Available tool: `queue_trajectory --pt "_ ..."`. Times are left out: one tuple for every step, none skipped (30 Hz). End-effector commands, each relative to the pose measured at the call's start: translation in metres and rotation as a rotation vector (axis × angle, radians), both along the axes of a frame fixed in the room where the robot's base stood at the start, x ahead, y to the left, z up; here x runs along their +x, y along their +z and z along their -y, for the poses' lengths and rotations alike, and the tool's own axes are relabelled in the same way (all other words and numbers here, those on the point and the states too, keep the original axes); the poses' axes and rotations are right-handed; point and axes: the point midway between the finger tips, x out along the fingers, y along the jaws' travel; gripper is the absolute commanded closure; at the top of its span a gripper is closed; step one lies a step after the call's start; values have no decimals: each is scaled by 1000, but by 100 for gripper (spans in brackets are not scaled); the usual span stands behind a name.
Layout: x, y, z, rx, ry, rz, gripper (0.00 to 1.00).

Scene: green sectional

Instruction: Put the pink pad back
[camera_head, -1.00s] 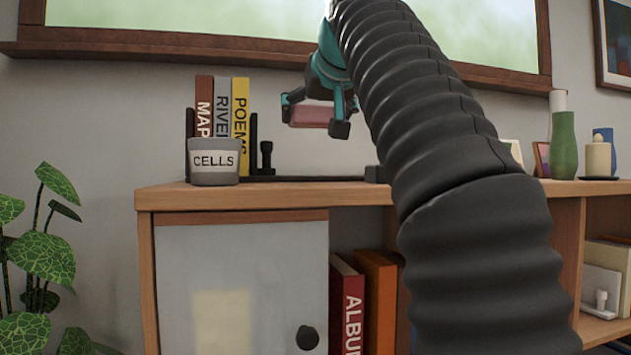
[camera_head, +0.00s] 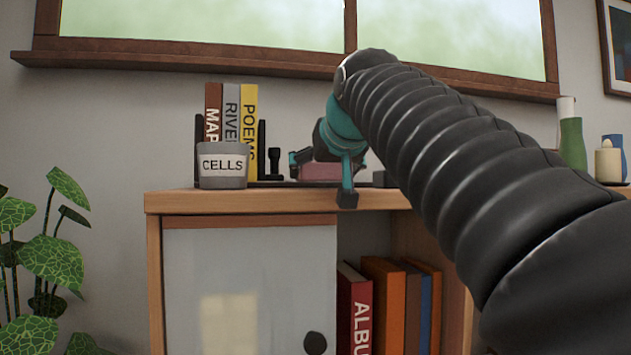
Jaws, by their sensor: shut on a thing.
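The pink pad (camera_head: 320,171) is a small flat block, held between the fingers of my gripper (camera_head: 322,180). My gripper is shut on it, low over the top of the wooden cabinet (camera_head: 250,201). The pad is right of the bookend rack and close to the black tray strip at the back of the cabinet top. I cannot tell whether the pad touches the surface. My arm hides the area to the right of it.
A grey CELLS cup (camera_head: 223,166) stands before the books MAP, RIVER and POEMS (camera_head: 249,125) between black bookends. A small dark peg (camera_head: 274,162) stands left of the gripper. A green vase (camera_head: 573,143) stands far right. A leafy plant (camera_head: 50,250) is at left.

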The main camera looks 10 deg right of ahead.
Motion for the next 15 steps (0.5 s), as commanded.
queue_trajectory --pt "-1 -4 0 0 0 -1 38" --pt "-1 -5 0 0 0 -1 38" --pt "-1 -7 0 0 0 1 38" --pt "-1 -8 0 0 0 1 38" --pt "0 -8 0 0 0 1 38" --pt "0 -9 0 0 0 0 38" --pt "0 -9 0 0 0 0 38" --pt "0 -9 0 0 0 0 38" --pt "0 -9 0 0 0 1 38" --pt "0 -9 0 0 0 1 38" --pt "0 -9 0 0 0 1 38" --pt "0 -9 0 0 0 1 38" --pt "0 -9 0 0 0 0 38" --pt "0 -10 0 0 0 0 38" --pt "0 -12 0 0 0 0 38"
